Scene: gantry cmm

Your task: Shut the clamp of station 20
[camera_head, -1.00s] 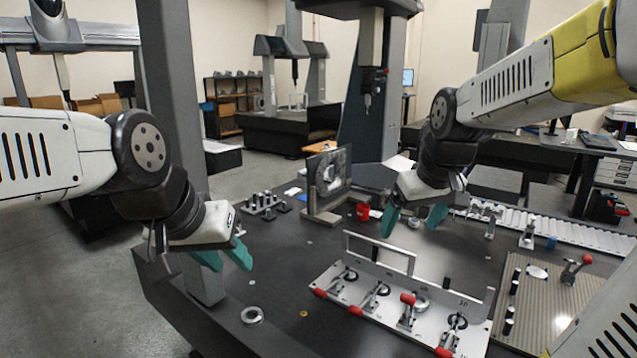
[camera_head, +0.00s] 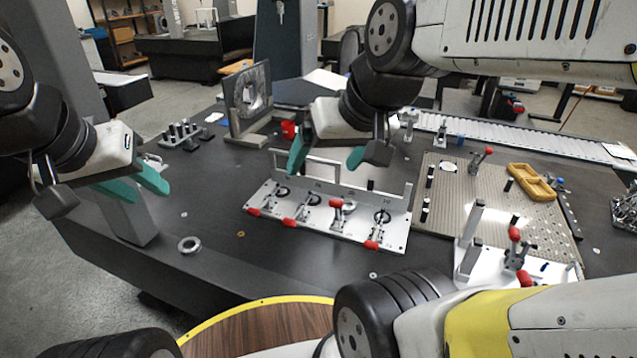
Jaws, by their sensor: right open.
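The white clamp fixture (camera_head: 300,226) lies on the dark table, with several toggle clamps in a row. Its station numbers are too small to read surely; the rightmost looks like 10. The third clamp from the left (camera_head: 336,203), probably station 20, has its red handle raised, beside a metal ring (camera_head: 348,207). The other red handles, such as the rightmost (camera_head: 371,245), lie low toward the front edge. My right gripper (camera_head: 325,163) is open and empty, above the fixture's back edge in the picture. My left gripper (camera_head: 150,194) is open and empty, left of the fixture.
A perforated plate (camera_head: 490,205) with a red-handled clamp (camera_head: 481,160) and a yellow tray (camera_head: 531,182) is at right. A smaller white fixture (camera_head: 470,262) stands front right. A loose ring (camera_head: 189,245) lies at left.

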